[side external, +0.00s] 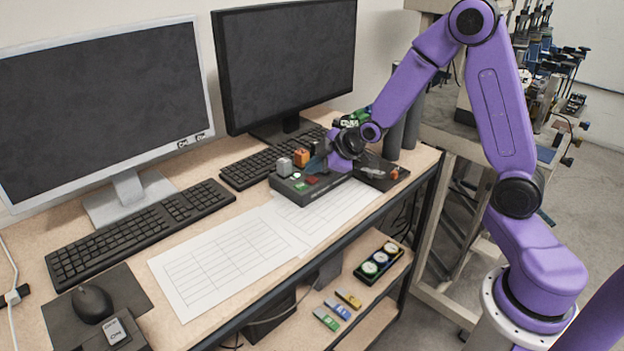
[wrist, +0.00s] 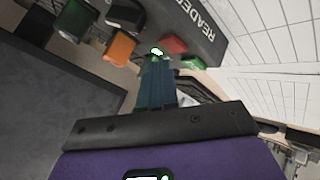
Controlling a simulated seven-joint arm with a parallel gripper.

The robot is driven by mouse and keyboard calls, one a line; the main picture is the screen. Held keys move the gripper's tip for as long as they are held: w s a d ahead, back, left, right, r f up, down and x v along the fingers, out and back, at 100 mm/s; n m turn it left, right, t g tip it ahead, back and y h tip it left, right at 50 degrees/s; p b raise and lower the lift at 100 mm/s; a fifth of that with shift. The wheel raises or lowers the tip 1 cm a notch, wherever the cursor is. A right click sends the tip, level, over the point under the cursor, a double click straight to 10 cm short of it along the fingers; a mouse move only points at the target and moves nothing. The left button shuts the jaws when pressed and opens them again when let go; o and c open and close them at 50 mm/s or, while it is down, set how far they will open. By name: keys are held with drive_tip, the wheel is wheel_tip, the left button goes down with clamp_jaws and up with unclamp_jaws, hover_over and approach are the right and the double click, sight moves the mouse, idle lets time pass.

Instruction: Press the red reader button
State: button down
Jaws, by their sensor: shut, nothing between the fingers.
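The red button (side external: 312,180) sits on top of the black reader box (side external: 335,187) on the desk. In the wrist view the red button (wrist: 174,45) lies just beyond and to the right of the fingertips, next to a green button (wrist: 193,62). My gripper (side external: 317,167) is shut and empty, close over the box beside the red button. In the wrist view its blue-grey fingers (wrist: 157,66) point toward a small lit green light (wrist: 157,51). I cannot tell whether the fingertips touch the box; I see a clear patch of red button uncovered.
A keyboard (side external: 262,162) and monitor (side external: 290,62) are behind. Paper sheets (side external: 228,258) lie flat in front. A dark plate (side external: 380,172) lies to the right.

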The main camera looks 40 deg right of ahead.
sight(315, 181)
drive_tip(key=shift+f, duration=0.2)
drive_tip(key=shift+f, duration=0.2)
drive_tip(key=shift+f, duration=0.4)
idle(1.1)
drive_tip(key=shift+r, duration=0.8)
drive_tip(key=shift+r, duration=2.55)
